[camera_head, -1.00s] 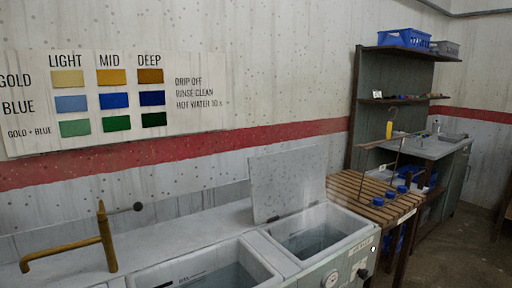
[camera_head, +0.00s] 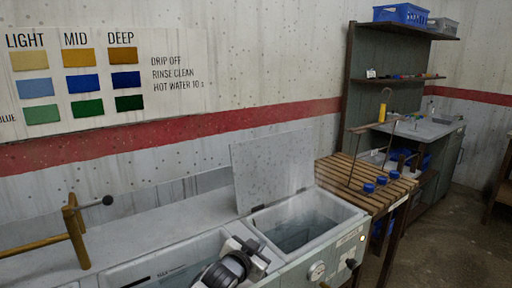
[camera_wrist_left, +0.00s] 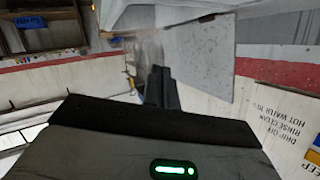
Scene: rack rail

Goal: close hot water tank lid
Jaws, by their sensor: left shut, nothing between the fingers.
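The hot water tank (camera_head: 345,207) is an open basin with water in it and steam above it. Its grey lid (camera_head: 272,170) stands upright at the back edge, open. The lid also shows in the left wrist view (camera_wrist_left: 205,55), which is turned upside down. My left gripper (camera_head: 252,250) is at the front left of the tank, over the divide between it and the left basin, apart from the lid. Its fingers (camera_wrist_left: 160,85) are together with nothing between them. My right gripper is in neither view.
A dial (camera_head: 317,271) is on the front.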

